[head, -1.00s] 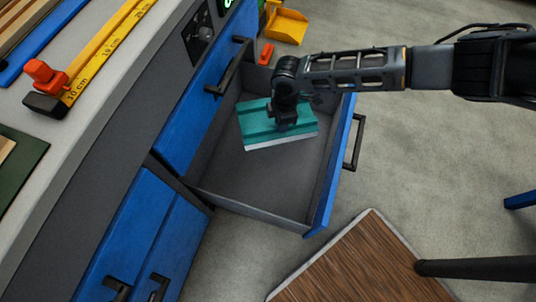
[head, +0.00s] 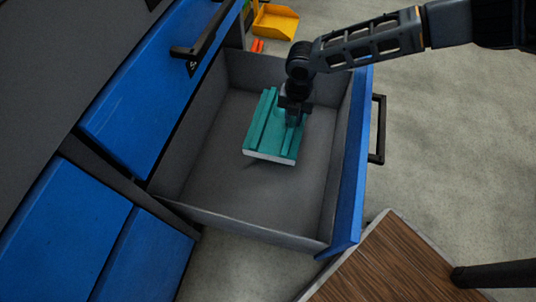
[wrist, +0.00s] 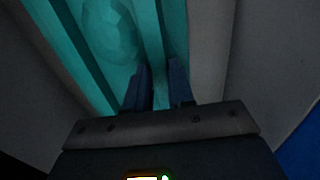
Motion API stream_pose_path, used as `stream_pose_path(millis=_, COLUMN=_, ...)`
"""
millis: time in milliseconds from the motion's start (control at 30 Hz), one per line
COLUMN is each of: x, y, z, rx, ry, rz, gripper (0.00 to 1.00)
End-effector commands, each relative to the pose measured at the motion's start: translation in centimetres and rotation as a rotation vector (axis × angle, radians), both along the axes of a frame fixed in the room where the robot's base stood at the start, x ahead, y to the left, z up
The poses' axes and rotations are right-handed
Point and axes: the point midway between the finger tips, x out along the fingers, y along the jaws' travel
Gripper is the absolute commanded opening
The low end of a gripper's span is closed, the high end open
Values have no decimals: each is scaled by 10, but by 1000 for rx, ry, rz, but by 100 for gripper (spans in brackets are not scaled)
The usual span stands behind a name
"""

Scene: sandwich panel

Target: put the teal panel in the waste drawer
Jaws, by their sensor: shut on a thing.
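The teal panel (head: 268,130) is ribbed on top and has a pale lower edge. It is inside the open drawer (head: 265,232), in the upper middle of its opening. My gripper (head: 293,118) is shut on the panel from above. In the wrist view my gripper (wrist: 160,88) has its two dark fingers on either side of a raised rib of the teal panel (wrist: 105,35). A shadow shows on the drawer floor near the panel; I cannot tell whether the panel touches the floor.
A blue cabinet front (head: 150,85) with dark handles lies left of the drawer. A brown wood-topped surface (head: 385,268) stands at the lower right. A yellow scoop-like object (head: 275,22) is on the floor behind. The drawer's near floor is bare.

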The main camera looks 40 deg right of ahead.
Motion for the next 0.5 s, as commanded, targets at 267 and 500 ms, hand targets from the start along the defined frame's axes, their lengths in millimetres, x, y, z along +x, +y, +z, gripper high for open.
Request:
stream_pose_path(millis=267, x=0, y=0, z=-44, rx=-2, ry=1, rz=4, gripper=0)
stream_pose_path(millis=500, x=0, y=0, z=-69, rx=-1, ry=1, rz=3, gripper=0)
